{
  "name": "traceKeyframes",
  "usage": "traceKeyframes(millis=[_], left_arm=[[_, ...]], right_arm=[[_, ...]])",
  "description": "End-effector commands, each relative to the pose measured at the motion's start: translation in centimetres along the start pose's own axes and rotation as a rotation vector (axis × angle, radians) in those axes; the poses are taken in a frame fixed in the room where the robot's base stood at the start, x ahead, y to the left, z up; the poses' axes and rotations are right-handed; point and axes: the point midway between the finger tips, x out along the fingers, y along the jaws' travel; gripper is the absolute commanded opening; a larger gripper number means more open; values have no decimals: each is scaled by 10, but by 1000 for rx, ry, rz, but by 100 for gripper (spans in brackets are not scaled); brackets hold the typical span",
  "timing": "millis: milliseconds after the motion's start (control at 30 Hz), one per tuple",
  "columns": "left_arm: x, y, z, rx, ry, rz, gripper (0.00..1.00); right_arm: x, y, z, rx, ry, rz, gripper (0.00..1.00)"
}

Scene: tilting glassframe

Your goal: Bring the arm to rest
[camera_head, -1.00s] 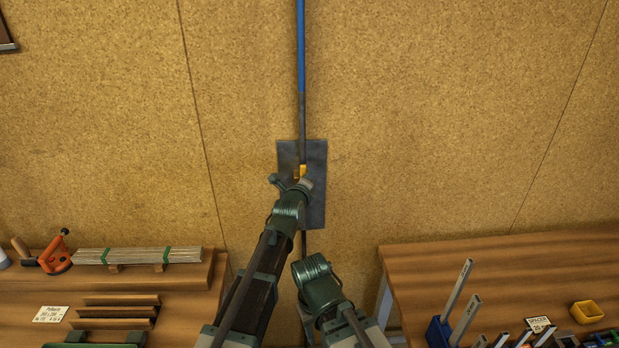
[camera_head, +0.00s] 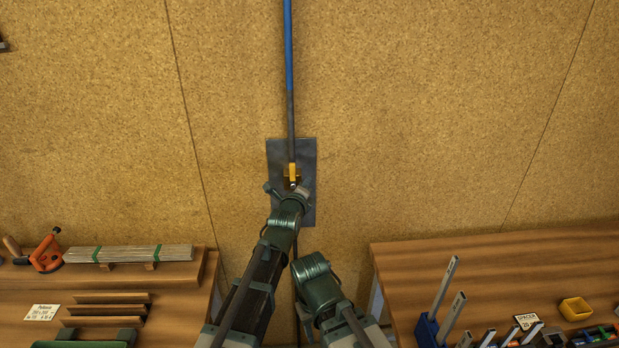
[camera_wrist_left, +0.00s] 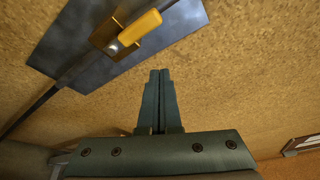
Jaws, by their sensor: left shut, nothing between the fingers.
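My left gripper (camera_head: 288,189) shows small in the head view, just below a yellow handle (camera_head: 292,173) on a dark metal plate (camera_head: 308,155) fixed to the wall. In the left wrist view the two fingers of my left gripper (camera_wrist_left: 159,75) are together with nothing between them. The yellow handle (camera_wrist_left: 141,26) sits on a brass-coloured mount on the plate (camera_wrist_left: 75,45), apart from the fingertips. My right arm shows at the lower middle of the head view; its gripper does not show.
A rod with a blue upper part (camera_head: 288,50) runs up the cork-coloured wall. A wooden bench (camera_head: 180,285) with strips and a clamp stands at left.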

Motion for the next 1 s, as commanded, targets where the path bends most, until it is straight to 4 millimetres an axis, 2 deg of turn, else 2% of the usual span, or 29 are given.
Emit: traceKeyframes(millis=[33,200,433,533,667,767,867,1000], left_arm=[[-16,2,-1,0,0,0,0],[-42,7,-2,1,0,0,0],[-48,9,-2,-8,2,6,0],[-51,23,1,-85,13,55,0],[-68,68,5,-338,28,221,0],[-91,111,7,-603,1,397,0],[-120,151,9,-869,-71,575,0],[-168,199,9,-1221,-247,814,0]], right_arm=[[0,0,0,0,0,0,50],[0,0,0,0,0,0,50],[0,0,0,0,0,0,50],[0,0,0,0,0,0,50],[0,0,0,0,0,0,50],[0,0,0,0,0,0,50],[0,0,0,0,0,0,50],[0,0,0,0,0,0,50]])
